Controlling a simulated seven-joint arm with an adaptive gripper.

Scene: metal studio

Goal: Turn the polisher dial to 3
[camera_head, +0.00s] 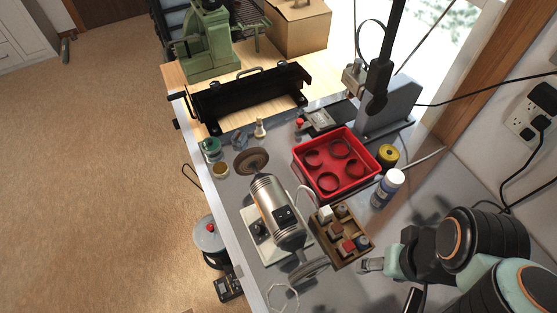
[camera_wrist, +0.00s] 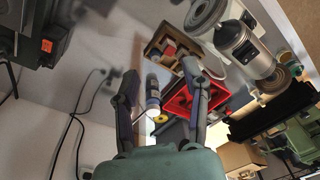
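The polisher (camera_head: 276,212) is a silver, barrel-shaped motor on a pale base, lying lengthwise on the grey bench. In the wrist view the polisher (camera_wrist: 240,45) is at the upper right, beyond my fingers. My gripper (camera_wrist: 160,69) is open and empty. In the head view my gripper (camera_head: 371,265) is right of the polisher, apart from it.
A wooden block tray (camera_head: 325,250) stands between my gripper and the polisher. A red tray (camera_head: 312,181) with dark rings, a white-capped bottle (camera_head: 380,194) and a yellow roll (camera_head: 388,154) stand behind. A clamp stand (camera_head: 392,108) rises at the back right. Small jars stand at the left edge.

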